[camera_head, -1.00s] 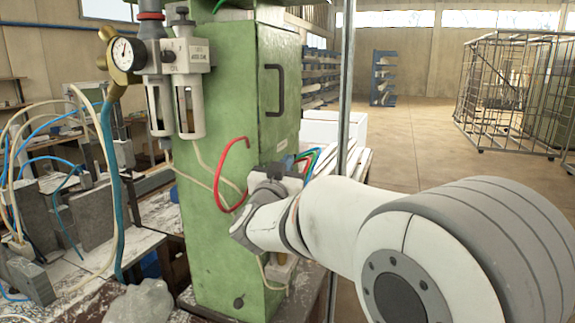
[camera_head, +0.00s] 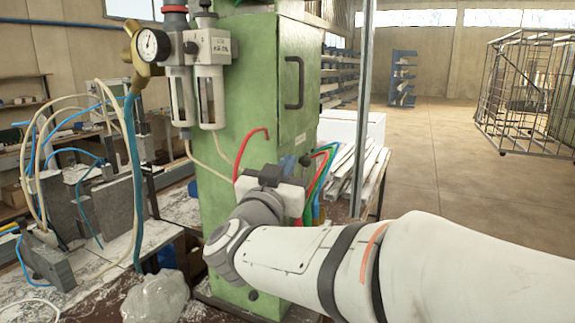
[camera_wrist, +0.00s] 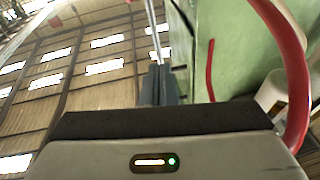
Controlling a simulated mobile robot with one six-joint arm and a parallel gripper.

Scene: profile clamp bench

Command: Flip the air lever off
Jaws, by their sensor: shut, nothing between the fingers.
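The green cabinet (camera_head: 236,130) stands upright in the middle of the head view, with the air filter unit (camera_head: 207,70) and round pressure gauge (camera_head: 151,46) at its upper left. I cannot make out the air lever for certain in either view; my gripper and wrist cover part of the cabinet's lower front. My gripper (camera_head: 272,180) is in front of the cabinet, beside the red hose (camera_head: 252,146). In the wrist view its fingers (camera_wrist: 160,86) are together and empty, pointing up the picture. The cabinet (camera_wrist: 240,50) and red hose (camera_wrist: 290,60) are at their right.
Red, green and blue hoses (camera_head: 322,175) hang at the cabinet's right side. A metal post (camera_head: 362,110) stands right of it. A crumpled clear bag (camera_head: 157,298) lies on the bench at lower left, near grey clamp blocks (camera_head: 115,208). Open floor (camera_head: 440,160) lies at right.

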